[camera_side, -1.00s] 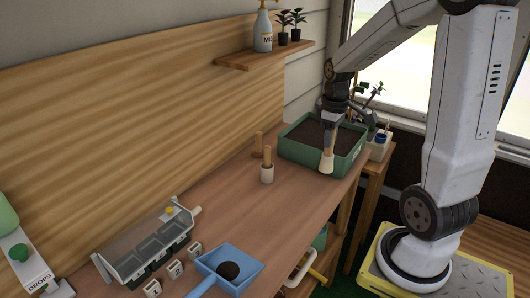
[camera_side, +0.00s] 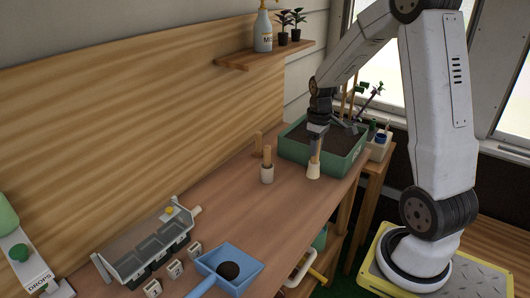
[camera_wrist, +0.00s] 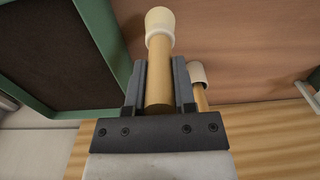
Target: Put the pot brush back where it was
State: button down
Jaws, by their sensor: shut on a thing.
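The pot brush (camera_side: 313,171), with a wooden handle and cream head, is in my gripper (camera_side: 317,136), head down and nearly upright. It is just in front of the green soil tray, at the bench top; I cannot tell whether its head touches the bench. In the wrist view the brush (camera_wrist: 160,25) points away between the two fingers of my gripper (camera_wrist: 160,72), which are shut on its handle. A similar wooden-handled thing with a pale base (camera_side: 267,174) stands to its left; it also shows in the wrist view (camera_wrist: 198,75), partly hidden.
The green soil tray (camera_side: 318,160) stands behind the brush. A wooden peg (camera_side: 258,145) stands by the back board. A blue dustpan (camera_side: 243,263), small labelled blocks (camera_side: 175,268) and a grey seed tray (camera_side: 130,264) lie nearer the camera. The bench middle is clear.

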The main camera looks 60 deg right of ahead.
jog(key=shift+w+f, duration=0.2)
jog(key=shift+f, duration=0.05)
jog(key=shift+d+f, duration=0.1)
jog(key=shift+f, duration=1.45)
jog(key=shift+f, duration=0.1)
jog(key=shift+c, duration=2.2)
grip_release()
notch_tip(320, 180, up, 12)
jog(key=shift+r, duration=0.15)
